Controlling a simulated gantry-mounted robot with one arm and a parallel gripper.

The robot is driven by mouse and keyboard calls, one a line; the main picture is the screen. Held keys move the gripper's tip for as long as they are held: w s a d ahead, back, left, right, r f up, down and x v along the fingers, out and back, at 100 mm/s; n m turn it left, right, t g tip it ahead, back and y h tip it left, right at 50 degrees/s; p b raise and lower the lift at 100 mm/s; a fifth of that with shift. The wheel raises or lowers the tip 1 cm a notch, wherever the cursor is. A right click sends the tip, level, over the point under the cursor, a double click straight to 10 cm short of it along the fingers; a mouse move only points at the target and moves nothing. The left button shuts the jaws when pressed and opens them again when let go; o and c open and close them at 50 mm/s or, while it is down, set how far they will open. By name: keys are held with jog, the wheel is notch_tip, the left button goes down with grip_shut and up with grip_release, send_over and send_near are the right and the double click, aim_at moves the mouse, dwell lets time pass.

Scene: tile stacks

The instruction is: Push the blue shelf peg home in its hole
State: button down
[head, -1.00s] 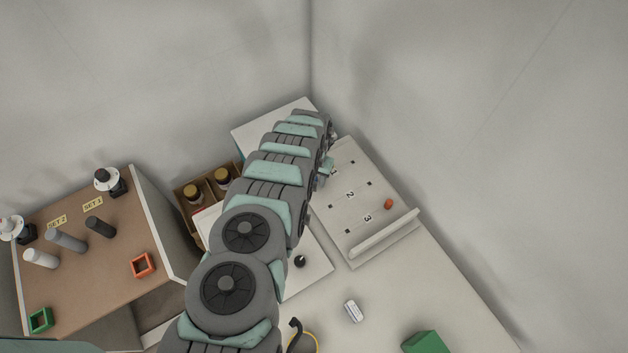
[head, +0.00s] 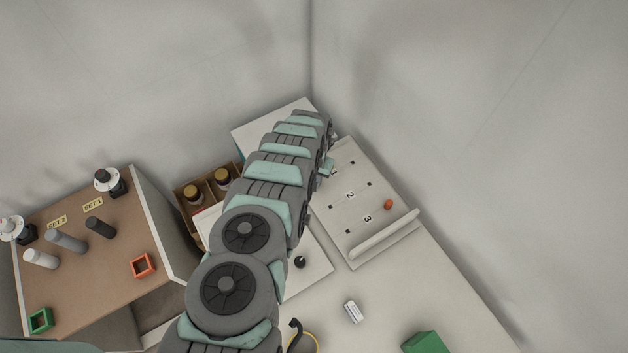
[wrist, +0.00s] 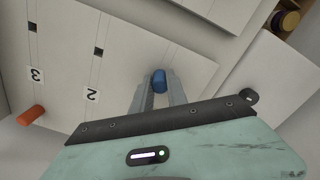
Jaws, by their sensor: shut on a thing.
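The blue shelf peg (wrist: 159,81) shows in the wrist view between the two fingertips of my gripper (wrist: 158,92). My gripper is shut on the peg, over the pale peg panel (wrist: 125,30). In the head view my arm covers the peg, and my gripper (head: 326,166) shows only in part beside the panel (head: 350,195), near its upper left end. The peg's hole is hidden, so I cannot tell how deep the peg sits.
An orange peg (head: 389,204) stands in the panel near label 3, and also shows in the wrist view (wrist: 31,115). A ledge (head: 384,234) runs along the panel's near end. A green block (head: 425,342) and a small white object (head: 353,311) lie on the table.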

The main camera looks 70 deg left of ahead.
jog(key=shift+r+p, duration=0.75)
jog(key=shift+r, duration=0.25)
dwell(0.7)
jog(key=shift+r+p, duration=1.05)
jog(key=shift+r, duration=0.45)
jog(key=shift+r, duration=0.1)
jog(key=shift+r+p, duration=0.85)
jog(key=shift+r, duration=0.55)
